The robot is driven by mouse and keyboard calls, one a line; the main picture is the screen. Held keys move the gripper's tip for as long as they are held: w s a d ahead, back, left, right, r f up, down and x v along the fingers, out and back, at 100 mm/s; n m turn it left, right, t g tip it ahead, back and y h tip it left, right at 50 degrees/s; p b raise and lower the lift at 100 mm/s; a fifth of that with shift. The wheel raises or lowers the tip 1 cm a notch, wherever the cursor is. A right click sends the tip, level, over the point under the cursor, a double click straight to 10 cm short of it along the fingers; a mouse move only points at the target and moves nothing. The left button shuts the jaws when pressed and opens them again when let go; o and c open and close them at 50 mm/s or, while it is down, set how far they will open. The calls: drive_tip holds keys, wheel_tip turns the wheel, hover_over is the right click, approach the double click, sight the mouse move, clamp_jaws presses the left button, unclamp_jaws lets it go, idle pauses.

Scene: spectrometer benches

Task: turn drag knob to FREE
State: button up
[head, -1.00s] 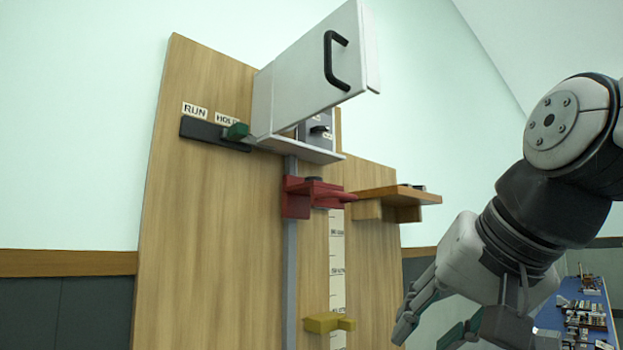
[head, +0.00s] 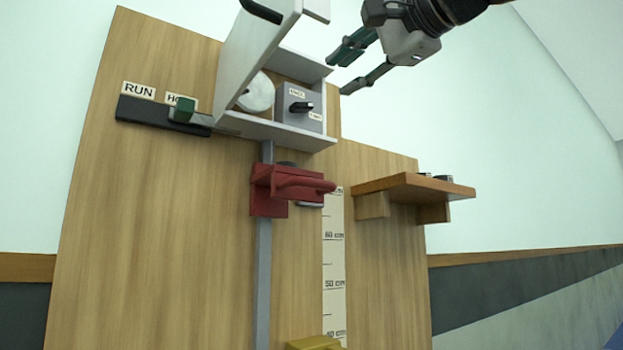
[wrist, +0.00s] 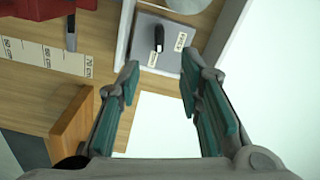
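The drag knob (head: 301,107) is a black pointer knob on a grey panel (head: 287,117) inside a white open-fronted box. Its pointer is turned to the right in the head view. Two small labels sit by it, too small to read surely. It also shows in the wrist view (wrist: 158,39), beyond the fingertips and between them. My gripper (head: 341,74) is open and empty, with green finger pads, to the upper right of the knob and apart from it. The wrist view shows both fingers (wrist: 159,76) spread wide.
The box's white door (head: 258,45) stands open at the left with a black handle. A green-ended lever (head: 183,110) sits by the HOLD label. A red clamp (head: 270,190) is on the rail below. A wooden shelf (head: 415,188) juts out at the right.

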sight(305, 105)
drive_tip(key=p+x, duration=0.3)
drive_tip(key=x, duration=0.7)
drive_tip(key=shift+w+a, duration=0.1)
drive_tip(key=shift+a, duration=0.1)
drive_tip(key=shift+p+x, duration=0.45)
drive_tip(key=shift+x, duration=0.45)
drive_tip(key=shift+f, duration=0.1)
clamp_jaws()
